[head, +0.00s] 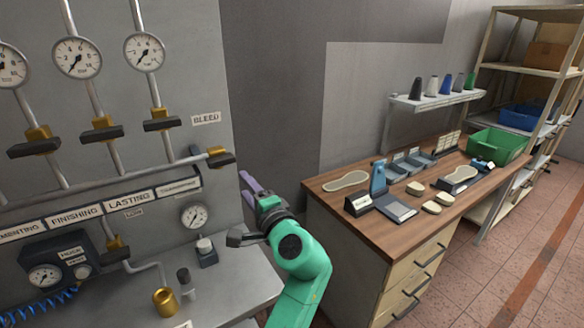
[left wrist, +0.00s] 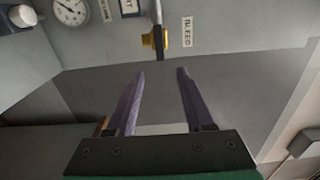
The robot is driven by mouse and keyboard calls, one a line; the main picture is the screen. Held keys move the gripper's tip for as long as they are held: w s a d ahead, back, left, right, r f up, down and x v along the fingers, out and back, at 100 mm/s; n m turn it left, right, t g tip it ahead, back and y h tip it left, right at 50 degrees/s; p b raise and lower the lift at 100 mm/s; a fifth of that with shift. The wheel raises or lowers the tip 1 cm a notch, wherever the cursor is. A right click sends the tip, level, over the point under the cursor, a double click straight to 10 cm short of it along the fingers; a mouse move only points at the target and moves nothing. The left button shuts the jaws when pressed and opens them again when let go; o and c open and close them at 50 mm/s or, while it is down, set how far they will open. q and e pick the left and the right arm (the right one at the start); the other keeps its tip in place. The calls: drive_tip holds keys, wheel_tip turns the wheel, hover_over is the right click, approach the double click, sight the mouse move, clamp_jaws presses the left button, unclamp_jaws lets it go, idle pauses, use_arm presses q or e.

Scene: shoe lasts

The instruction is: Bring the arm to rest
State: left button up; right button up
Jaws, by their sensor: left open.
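My left arm (head: 300,255) is green and comes up from the bottom middle of the head view. Its gripper (head: 246,184), with purple fingers, is beside the right edge of the grey gauge panel (head: 170,100). In the left wrist view the two fingers of the left gripper (left wrist: 161,95) stand apart with nothing between them. A brass valve with a dark handle (left wrist: 152,40) is beyond the fingertips, near the BLEED label (left wrist: 187,32); I see no contact with it. The BLEED label (head: 206,119) also shows in the head view. My right gripper is not in view.
A wooden bench (head: 400,232) with shoe parts, a blue stand (head: 378,178) and a green crate (head: 498,146) stands to the right. The panel's grey ledge (head: 225,290), with a brass cup (head: 165,301), lies below left. Open floor (head: 520,250) is at far right.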

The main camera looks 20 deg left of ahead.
use_arm(q)
drive_tip(key=s+f+n+g+h, duration=0.1)
drive_tip(key=s+f+h, duration=0.2)
drive_tip(key=f, duration=0.4)
drive_tip(key=s+a+f+n+g+h, duration=0.1)
drive_tip(key=s+f+h, duration=0.1)
drive_tip(key=f, duration=0.4)
drive_tip(key=s+f+n+g+h, duration=0.1)
drive_tip(key=s+f+h, duration=0.2)
drive_tip(key=f, duration=0.4)
drive_tip(key=s+d+f+n+g+h, duration=0.2)
drive_tip(key=s+d+f+g+h, duration=0.2)
drive_tip(key=s+d+f+h, duration=0.45)
drive_tip(key=s+f+g+y+b, duration=0.1)
drive_tip(key=s+f, duration=0.2)
drive_tip(key=f, duration=1.1)
drive_tip(key=s+f+y+b, duration=0.1)
drive_tip(key=s+f, duration=0.2)
drive_tip(key=f, duration=1.1)
drive_tip(key=s+a+f+g+b, duration=0.1)
drive_tip(key=s+a+f+b, duration=0.1)
drive_tip(key=s+f, duration=1.2)
drive_tip(key=shift+s+a, duration=0.5)
drive_tip(key=shift+s, duration=0.4)
